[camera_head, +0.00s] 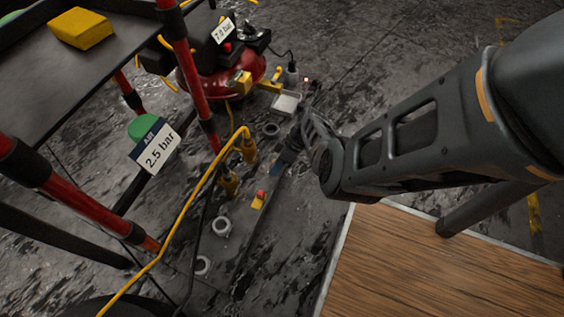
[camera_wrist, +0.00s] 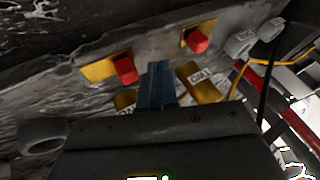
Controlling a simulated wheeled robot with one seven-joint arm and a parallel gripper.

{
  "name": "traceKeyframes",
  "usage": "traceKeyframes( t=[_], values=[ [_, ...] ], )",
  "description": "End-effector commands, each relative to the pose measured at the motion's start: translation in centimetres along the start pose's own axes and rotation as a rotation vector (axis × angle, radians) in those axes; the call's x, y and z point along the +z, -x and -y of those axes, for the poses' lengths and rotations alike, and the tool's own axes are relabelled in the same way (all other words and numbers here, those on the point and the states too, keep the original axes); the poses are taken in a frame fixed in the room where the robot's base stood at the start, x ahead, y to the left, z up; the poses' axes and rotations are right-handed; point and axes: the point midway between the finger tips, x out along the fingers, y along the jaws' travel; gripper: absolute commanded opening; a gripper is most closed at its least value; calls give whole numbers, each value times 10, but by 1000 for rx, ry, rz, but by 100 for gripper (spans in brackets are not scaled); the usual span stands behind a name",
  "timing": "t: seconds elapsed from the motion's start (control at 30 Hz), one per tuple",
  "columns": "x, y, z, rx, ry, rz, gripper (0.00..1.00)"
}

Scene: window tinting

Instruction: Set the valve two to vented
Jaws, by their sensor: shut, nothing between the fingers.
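In the wrist view, a yellow fitting (camera_wrist: 208,88) beside a label that seems to read TWO upside down lies just right of my gripper (camera_wrist: 157,68). My blue fingers are shut and empty. Two red knobs on yellow plates show beyond: one (camera_wrist: 125,68) left of the fingertips, one (camera_wrist: 196,41) farther right. I cannot tell which knob belongs to valve two, nor its setting. In the head view my gripper (camera_head: 284,162) is low near two brass-yellow fittings, one (camera_head: 249,151) upper and one (camera_head: 229,183) lower. A red knob on a yellow plate (camera_head: 260,199) is below the gripper.
Yellow hose (camera_head: 188,215) runs to the fittings. Grey rings (camera_head: 221,227) lie along the row. A red-posted cart (camera_head: 85,212) with a 2.5 bar sign (camera_head: 154,151) is at left; a wooden tabletop (camera_head: 430,265) is at lower right.

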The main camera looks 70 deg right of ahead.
Motion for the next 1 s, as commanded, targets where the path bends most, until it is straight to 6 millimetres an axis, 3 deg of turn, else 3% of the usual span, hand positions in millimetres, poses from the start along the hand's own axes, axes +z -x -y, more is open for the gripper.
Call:
traceKeyframes(
  t=[0.03, 0.13, 0.2, 0.43, 1.0],
  values=[
    [1, -15, -2, -2, 1, 0, 0],
    [1, -35, -2, -2, 2, 0, 0],
    [0, -32, 11, -1, 4, 4, 0],
    [0, -42, 29, 0, 2, 3, 0],
    [0, -45, 36, 1, 1, 1, 0]
  ],
)
